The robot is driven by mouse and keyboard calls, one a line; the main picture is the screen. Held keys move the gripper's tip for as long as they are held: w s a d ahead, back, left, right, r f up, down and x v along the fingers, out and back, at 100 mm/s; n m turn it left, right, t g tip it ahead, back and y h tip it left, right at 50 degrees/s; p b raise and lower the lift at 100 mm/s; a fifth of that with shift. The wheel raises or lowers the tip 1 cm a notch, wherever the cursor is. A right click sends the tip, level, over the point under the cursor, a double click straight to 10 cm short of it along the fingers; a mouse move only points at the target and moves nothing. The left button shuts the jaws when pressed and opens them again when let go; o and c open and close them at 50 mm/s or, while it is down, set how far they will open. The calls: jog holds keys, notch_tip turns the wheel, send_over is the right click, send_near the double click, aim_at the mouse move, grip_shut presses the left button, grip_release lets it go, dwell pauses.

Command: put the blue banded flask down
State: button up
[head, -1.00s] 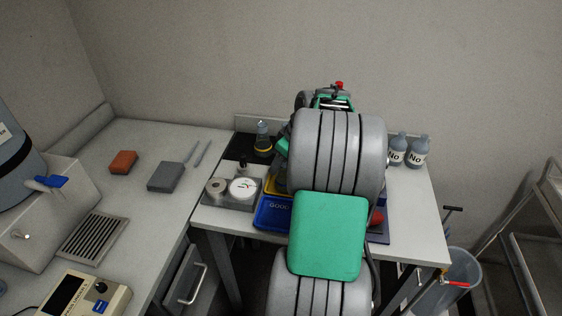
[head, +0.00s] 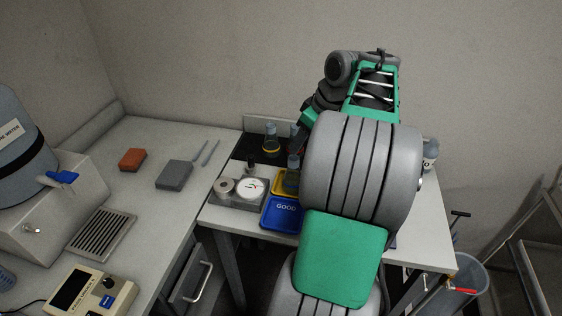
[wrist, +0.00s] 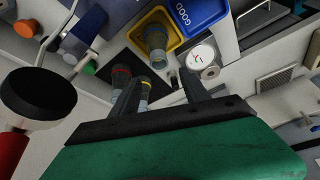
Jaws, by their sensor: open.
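A flask (head: 292,180) stands upright in the yellow tray (head: 279,187), behind the blue GOOD tray (head: 281,216). The wrist view also shows this flask (wrist: 155,40) in the yellow tray (wrist: 178,42); I take it for the blue banded flask, though its band colour is hard to read. My gripper (wrist: 160,76) is open, with nothing between its two black fingers, and is apart from this flask. In the head view my arm hides most of the gripper. A yellow banded flask (head: 272,138) stands on the black mat; a red banded flask (wrist: 121,78) is partly behind the left finger.
A scale with a round white dial (head: 251,188) stands left of the trays. A No bottle (head: 430,155) is at the table's right end, partly behind my arm. The left bench holds a red-brown block (head: 132,159) and a grey block (head: 174,174).

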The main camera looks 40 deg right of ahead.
jog(key=w+a+f+m, duration=0.1)
jog(key=a+f, duration=0.1)
jog(key=a, duration=2.1)
jog(key=s+a+f+m+g+h, duration=0.1)
jog(key=s+a+f, duration=0.4)
jog(key=s+a, duration=0.3)
jog(key=shift+s+a+f+m, duration=0.15)
jog(key=shift+s+a+m, duration=0.15)
jog(key=shift+s+a, duration=0.1)
